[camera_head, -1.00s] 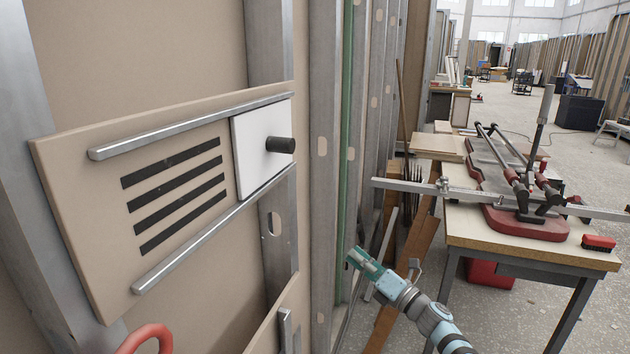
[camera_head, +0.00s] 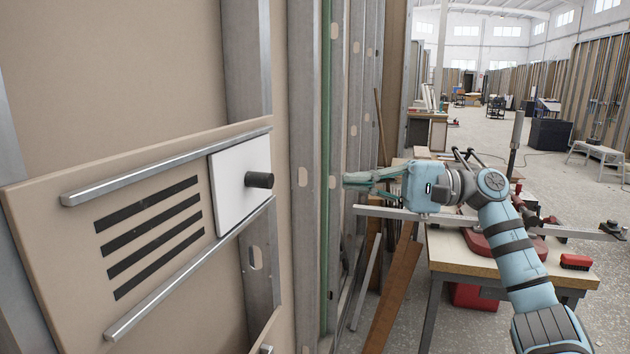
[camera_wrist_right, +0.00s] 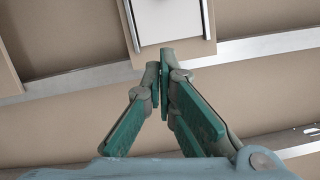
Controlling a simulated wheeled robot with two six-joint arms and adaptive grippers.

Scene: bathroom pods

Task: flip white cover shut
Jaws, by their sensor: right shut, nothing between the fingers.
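The white cover (camera_head: 232,190) is a flat square plate with a black knob (camera_head: 259,180). It sits between two parallel metal rails (camera_head: 170,167) at the right end of a beige board. Several black slots (camera_head: 150,222) to its left are uncovered. Part of the white cover also shows at the top of the right wrist view (camera_wrist_right: 170,18); the knob is not visible there. My right gripper (camera_head: 346,182) is shut and empty, to the right of the cover and apart from it, its fingers pointing left. Its fingers (camera_wrist_right: 160,62) also show in the wrist view. My left gripper is out of view.
Upright metal studs (camera_head: 305,120) stand right of the board. A workbench (camera_head: 465,248) with clamps and a long metal bar (camera_head: 400,215) stands behind my right arm. A red brush (camera_head: 576,261) lies on it. The space before the board looks clear.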

